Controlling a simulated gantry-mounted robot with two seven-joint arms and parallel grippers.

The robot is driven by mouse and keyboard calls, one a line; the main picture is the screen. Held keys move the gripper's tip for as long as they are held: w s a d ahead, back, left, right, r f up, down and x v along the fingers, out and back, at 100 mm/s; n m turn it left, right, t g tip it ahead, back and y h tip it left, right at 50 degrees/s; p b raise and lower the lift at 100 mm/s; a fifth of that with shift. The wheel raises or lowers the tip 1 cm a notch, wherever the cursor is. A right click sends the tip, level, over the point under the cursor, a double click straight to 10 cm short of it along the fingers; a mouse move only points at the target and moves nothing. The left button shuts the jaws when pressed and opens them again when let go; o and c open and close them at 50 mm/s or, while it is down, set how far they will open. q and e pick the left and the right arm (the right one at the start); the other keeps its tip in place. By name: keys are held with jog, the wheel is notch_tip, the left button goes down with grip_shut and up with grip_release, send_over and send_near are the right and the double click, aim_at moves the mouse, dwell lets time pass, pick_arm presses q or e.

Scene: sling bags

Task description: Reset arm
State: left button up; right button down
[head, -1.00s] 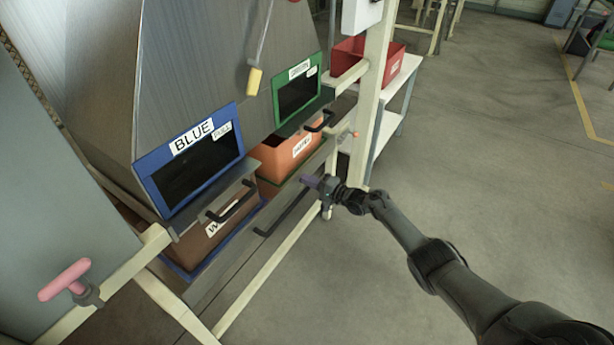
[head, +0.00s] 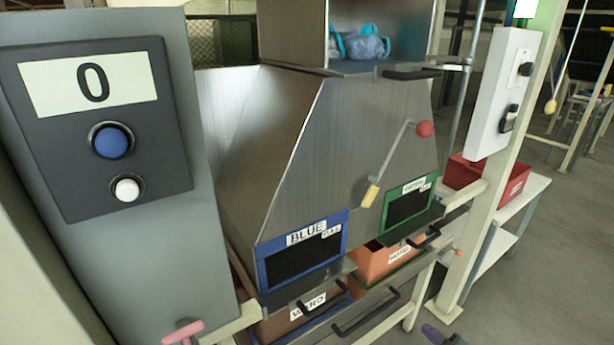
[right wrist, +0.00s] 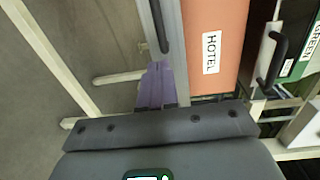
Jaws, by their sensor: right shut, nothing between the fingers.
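My right gripper (head: 434,333) shows only at the bottom edge of the head view, in front of the sorting machine's lower frame. In the right wrist view its purple fingers (right wrist: 155,86) are together with nothing between them. They point toward a dark bar handle (right wrist: 160,28) beside the orange HOTEL bin (right wrist: 209,50); I cannot tell whether they touch it. The rest of my right arm is outside the head view. My left gripper is not in view.
A grey panel (head: 195,215) with a 0 display stands at left. The steel machine (head: 290,130) has BLUE (head: 303,262) and green-framed (head: 409,205) openings and a red-knobbed lever (head: 424,129). Blue bags (head: 362,46) lie on top. A red bin (head: 465,172) stands at right, beside open floor.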

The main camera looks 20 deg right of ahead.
jog(key=s+a+f+n+g+y+p, duration=0.15)
jog(key=s+a+p, duration=0.35)
jog(key=a, duration=0.5)
jog(key=s+a+f+n+g+y+p, duration=0.1)
jog(key=s+a+n+g+p, duration=0.15)
jog(key=s+a, duration=0.6)
jog(key=s+a+r+n+g+h+p, duration=0.1)
jog(key=a+r+n+p, duration=0.2)
jog(key=a+r, duration=0.35)
jog(key=s+a+r+n+g+h+p, duration=0.15)
jog(key=a+r, duration=0.25)
jog(key=a, duration=0.6)
jog(key=s+a+r+n+g+h+p, duration=0.1)
jog(key=s+r+n, duration=0.1)
jog(key=r, duration=0.5)
jog(key=s+r+n+g+h+p, duration=0.1)
jog(key=r+n+g, duration=0.15)
jog(key=r, duration=0.45)
jog(key=s+d+r+n+g+h, duration=0.1)
jog(key=s+d+n+g, duration=0.15)
jog(key=s+n, duration=0.35)
notch_tip(320, 180, up, 38)
jog(key=m+p, duration=0.1)
jog(key=p, duration=3.6)
jog(key=shift+g+p, duration=0.35)
jog(key=shift+s+a, duration=0.1)
